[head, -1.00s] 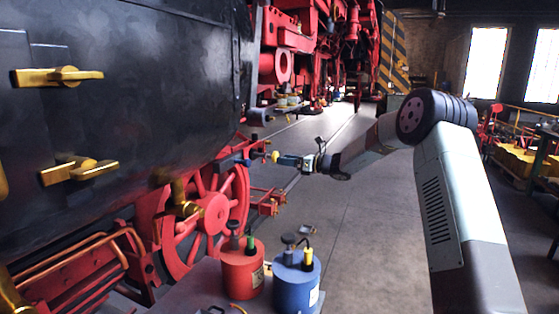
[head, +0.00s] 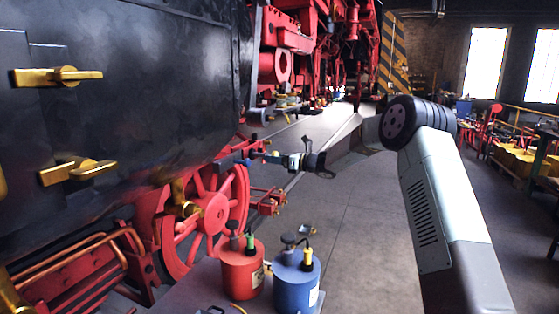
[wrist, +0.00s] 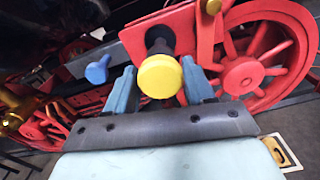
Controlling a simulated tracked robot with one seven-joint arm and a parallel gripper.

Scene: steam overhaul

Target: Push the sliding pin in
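The sliding pin shows in the wrist view as a round yellow knob (wrist: 160,76) with a dark shaft behind it, pointing into a red part of the locomotive. My gripper (wrist: 159,72) faces it straight on, with one light-blue finger on each side of the knob. The fingers are apart; I cannot tell whether either touches the knob. In the head view my gripper (head: 270,156) reaches left to the locomotive's side, above and right of the red wheel. The knob is too small there to make out clearly.
A blue knob (wrist: 97,70) sits left of the pin. A red spoked wheel (wrist: 258,50) is behind on the right. A red canister (head: 241,272) and a blue canister (head: 296,276) stand in the foreground. The floor (head: 350,225) right of them is clear.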

